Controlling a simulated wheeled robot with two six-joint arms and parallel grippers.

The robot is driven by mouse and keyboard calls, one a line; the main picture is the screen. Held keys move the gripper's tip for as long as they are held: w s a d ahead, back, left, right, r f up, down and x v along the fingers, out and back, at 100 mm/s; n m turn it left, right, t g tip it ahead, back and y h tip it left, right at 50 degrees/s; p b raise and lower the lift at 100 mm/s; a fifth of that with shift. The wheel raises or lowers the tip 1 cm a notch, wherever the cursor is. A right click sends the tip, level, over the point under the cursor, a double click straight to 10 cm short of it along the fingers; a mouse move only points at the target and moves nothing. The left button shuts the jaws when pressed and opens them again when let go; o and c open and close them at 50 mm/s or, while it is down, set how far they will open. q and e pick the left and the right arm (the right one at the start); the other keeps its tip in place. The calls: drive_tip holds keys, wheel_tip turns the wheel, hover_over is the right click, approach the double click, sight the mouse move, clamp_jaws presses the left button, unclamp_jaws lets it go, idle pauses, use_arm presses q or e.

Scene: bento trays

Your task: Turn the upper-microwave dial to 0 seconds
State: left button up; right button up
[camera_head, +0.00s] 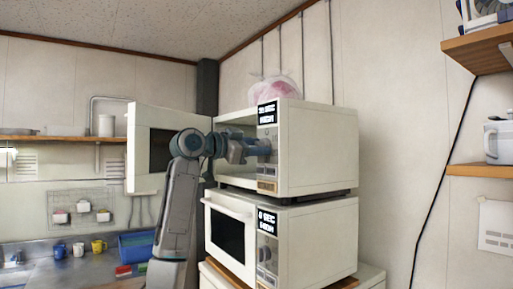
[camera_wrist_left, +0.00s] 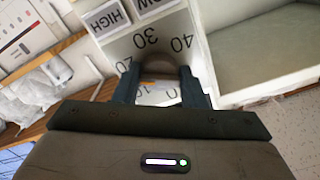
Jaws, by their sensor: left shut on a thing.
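The upper microwave (camera_head: 315,150) is a white box with its door (camera_head: 140,165) swung wide open to the left. Its black display (camera_head: 267,114) shows small white text ending in SEC, with a figure too small to read surely. My left gripper (camera_head: 262,147) reaches the front panel, and its arm hides the dial in the head view. In the left wrist view my left gripper's fingers (camera_wrist_left: 158,80) are shut on the dial (camera_wrist_left: 159,67), which is largely hidden between them. Printed marks 30 and 40 show around it. My right gripper is not in view.
The lower microwave (camera_head: 315,245) stands beneath, door shut, display (camera_head: 267,220) reading about 0 SEC. A pink-and-white bag (camera_head: 275,88) lies on top of the upper one. A counter (camera_head: 70,272) with mugs and a blue bin (camera_head: 137,245) is at left. Shelves (camera_head: 478,170) hang at right.

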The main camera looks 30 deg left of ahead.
use_arm(q)
drive_tip(key=shift+d+n+b, duration=0.15)
drive_tip(key=shift+n+b, duration=1.55)
drive_tip(key=shift+n, duration=10)
drive_tip(key=o, duration=1)
drive_tip(key=shift+c, duration=0.2)
drive_tip(key=shift+s, duration=0.1)
